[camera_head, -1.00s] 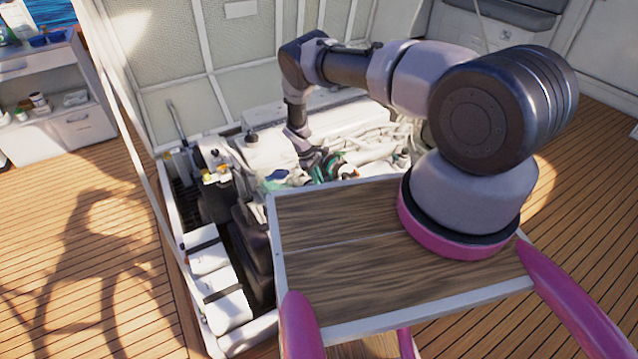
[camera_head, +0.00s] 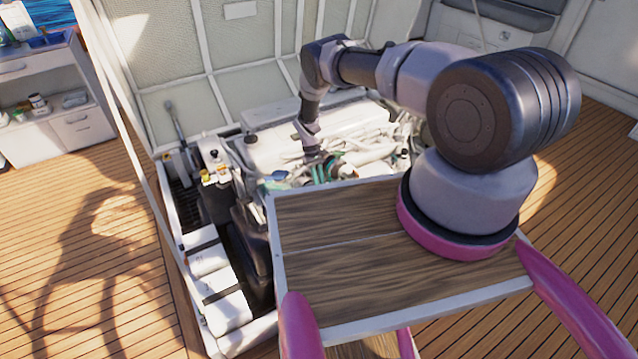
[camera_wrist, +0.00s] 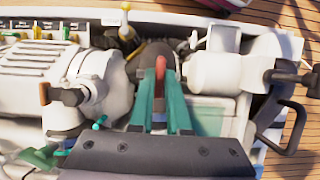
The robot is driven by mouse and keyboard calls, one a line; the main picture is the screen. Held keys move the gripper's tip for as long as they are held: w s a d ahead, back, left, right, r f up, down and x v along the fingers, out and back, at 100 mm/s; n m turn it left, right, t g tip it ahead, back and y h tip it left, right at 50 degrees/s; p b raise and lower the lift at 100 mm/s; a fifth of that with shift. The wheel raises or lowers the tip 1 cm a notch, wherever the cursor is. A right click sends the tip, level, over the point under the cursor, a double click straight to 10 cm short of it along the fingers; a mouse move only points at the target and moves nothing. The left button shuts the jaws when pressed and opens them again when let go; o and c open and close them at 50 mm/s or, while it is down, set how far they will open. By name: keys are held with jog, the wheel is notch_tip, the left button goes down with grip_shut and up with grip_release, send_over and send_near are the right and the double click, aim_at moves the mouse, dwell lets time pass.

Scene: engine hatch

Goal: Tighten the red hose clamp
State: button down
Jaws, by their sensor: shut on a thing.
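The red hose clamp (camera_wrist: 160,68) shows in the wrist view as a thin upright red loop on a dark, rounded hose (camera_wrist: 152,52). My gripper (camera_wrist: 161,95) points at it with two teal fingers, shut on the clamp's near end between the tips. The exact contact is small and partly hidden by the fingers. In the head view my gripper (camera_head: 322,172) reaches down into the engine bay, and the clamp cannot be made out there.
The white engine (camera_head: 270,150) crowds the space around my gripper with pipes and housings. A white cylinder (camera_wrist: 208,72) and a black bracket (camera_wrist: 290,115) lie to the right in the wrist view. The raised hatch (camera_head: 180,62) stands behind. Open deck (camera_head: 90,230) lies at left.

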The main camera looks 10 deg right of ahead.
dwell(0.3)
jog(key=c, duration=0.9)
grip_release()
jog(key=v, duration=1)
jog(key=shift+w+r, duration=0.15)
jog(key=shift+r, duration=0.25)
